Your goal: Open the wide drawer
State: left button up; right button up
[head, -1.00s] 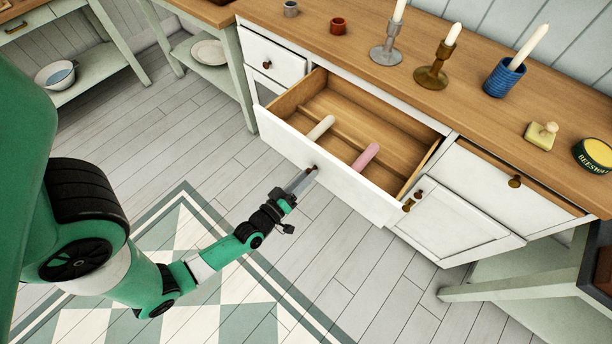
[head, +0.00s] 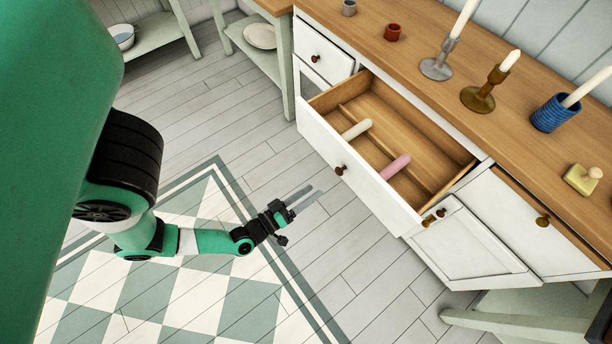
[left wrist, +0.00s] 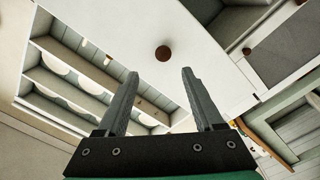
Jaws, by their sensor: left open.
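The wide drawer (head: 372,183) stands pulled out from the white cabinet, with its wooden inside showing. A cream candle (head: 356,129) and a pink candle (head: 395,167) lie in it, on either side of the long inner divider or near it; I cannot tell exactly. Its dark round knob (head: 340,170) is on the white front, and it also shows in the left wrist view (left wrist: 163,53) ahead of the fingers. My left gripper (head: 306,197) is open and empty, in front of the drawer and apart from the knob. My right gripper is not in view.
The wooden counter (head: 420,45) bears candlesticks, a blue ribbed holder (head: 554,113) and small cups. A shelf table (head: 262,62) stands left. The floor before the drawer is clear.

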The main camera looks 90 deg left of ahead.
pick_arm(q)
jog(key=shift+p+v, duration=0.5)
jog(key=shift+v, duration=0.5)
jog(key=shift+s+a+f, duration=0.1)
jog(key=shift+a+f, duration=0.05)
jog(key=shift+a, duration=0.05)
